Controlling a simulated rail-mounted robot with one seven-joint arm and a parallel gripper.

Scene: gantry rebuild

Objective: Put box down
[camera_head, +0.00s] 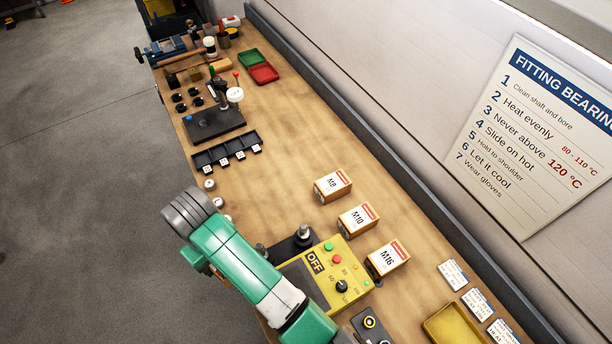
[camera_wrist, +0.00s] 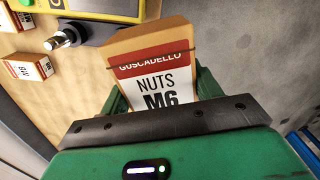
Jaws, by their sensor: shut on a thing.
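The box, a cardboard carton labelled NUTS M6 (camera_wrist: 155,82) with a red and white label, is between the green fingers of my gripper (camera_wrist: 160,95) in the wrist view. My gripper is shut on it. The lower part of the box is hidden behind the dark bar of my gripper. The wrist view does not show clearly how far the box is above any surface. In the head view my green arm crosses the lower middle; the box and the fingertips cannot be made out there.
On the wooden bench (camera_head: 285,180) stand three cartons, M8 (camera_head: 332,184), M10 (camera_head: 358,218) and M16 (camera_head: 388,257), in a slanting row. A yellow control box (camera_head: 340,275) stands beside them. A black divided tray (camera_head: 225,150) lies farther back. Bare bench lies between tray and cartons.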

